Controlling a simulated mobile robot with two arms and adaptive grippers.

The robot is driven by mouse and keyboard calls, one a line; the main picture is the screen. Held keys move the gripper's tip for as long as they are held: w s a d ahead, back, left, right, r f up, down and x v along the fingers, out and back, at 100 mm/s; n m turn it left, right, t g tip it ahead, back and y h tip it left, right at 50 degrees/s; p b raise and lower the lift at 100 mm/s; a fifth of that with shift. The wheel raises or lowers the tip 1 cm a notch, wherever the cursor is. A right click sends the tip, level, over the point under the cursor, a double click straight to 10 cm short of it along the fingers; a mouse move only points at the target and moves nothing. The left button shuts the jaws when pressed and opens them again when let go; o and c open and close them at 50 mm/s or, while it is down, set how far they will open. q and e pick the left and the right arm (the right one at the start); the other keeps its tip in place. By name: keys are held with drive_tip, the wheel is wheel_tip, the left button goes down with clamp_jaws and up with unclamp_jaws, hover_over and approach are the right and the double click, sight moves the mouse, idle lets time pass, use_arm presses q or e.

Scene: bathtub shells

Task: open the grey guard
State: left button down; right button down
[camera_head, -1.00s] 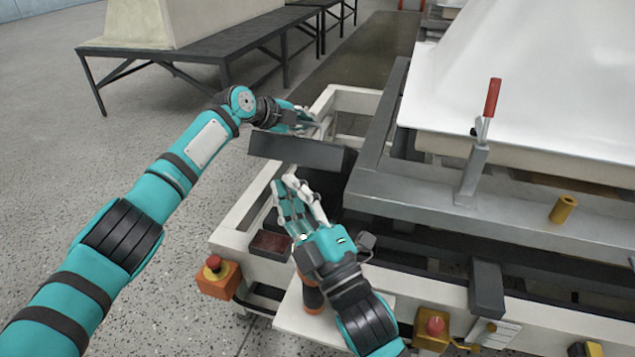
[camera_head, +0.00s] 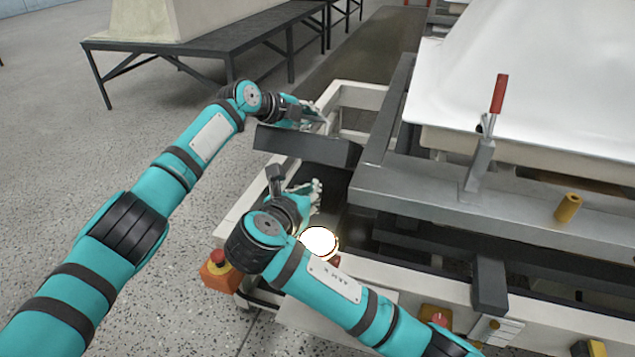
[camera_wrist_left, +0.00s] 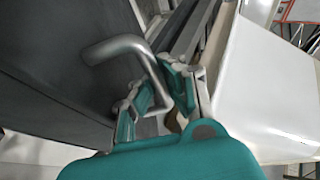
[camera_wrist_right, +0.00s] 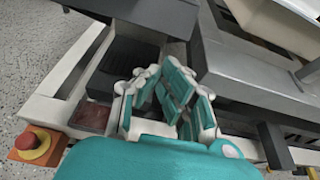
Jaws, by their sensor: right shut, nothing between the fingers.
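The grey guard (camera_head: 310,147) is a dark grey panel across the near left corner of the white frame. In the left wrist view the guard (camera_wrist_left: 50,70) fills the left side and has a bent metal handle (camera_wrist_left: 118,47). My left gripper (camera_head: 312,117) is at the guard's far side. In the left wrist view its fingers (camera_wrist_left: 165,92) lie on either side of the handle's lower part; whether they clamp it is unclear. My right gripper (camera_head: 314,190) is shut and empty, lower and in front of the guard. Its fingers also show in the right wrist view (camera_wrist_right: 163,88).
A white tub shell (camera_head: 540,80) rests on the grey machine frame (camera_head: 430,190) at right. A red-handled clamp (camera_head: 498,95) stands on its edge. An emergency stop box (camera_head: 216,275) sits at the front left corner. The floor at left is clear.

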use_arm(q)
drive_tip(key=shift+w+a+r, duration=0.1)
drive_tip(key=shift+r, duration=0.2)
use_arm(e)
drive_tip(key=x, duration=0.9)
drive_tip(key=shift+w+f, duration=0.15)
drive_tip(key=shift+w, duration=0.1)
drive_tip(key=shift+d, duration=0.1)
